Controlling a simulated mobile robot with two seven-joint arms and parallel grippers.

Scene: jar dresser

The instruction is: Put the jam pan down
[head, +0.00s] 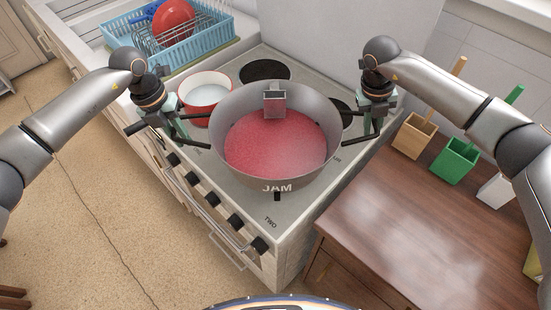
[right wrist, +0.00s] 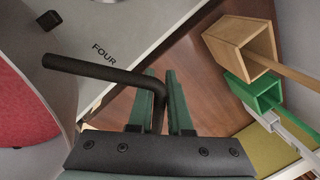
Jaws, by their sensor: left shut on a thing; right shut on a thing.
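The jam pan (head: 231,163) is a wide grey pan with red jam (head: 275,145) inside and the word JAM on its front. It is level over the stove top (head: 252,205) in the head view; I cannot tell whether its base touches the stove. My left gripper (head: 179,136) is shut on the pan's left black handle. My right gripper (head: 377,127) is shut on the right black handle. In the right wrist view the right handle (right wrist: 95,69) runs between the green fingers (right wrist: 168,103). The pan hides part of the burners.
A red-rimmed white pot (head: 190,98) stands close behind the pan's left side. A bare black burner (head: 264,71) lies behind. A blue dish rack (head: 185,43) is at the back left. Wooden (head: 408,143) and green (head: 455,166) holders stand right. The brown dresser top (head: 385,235) is mostly clear.

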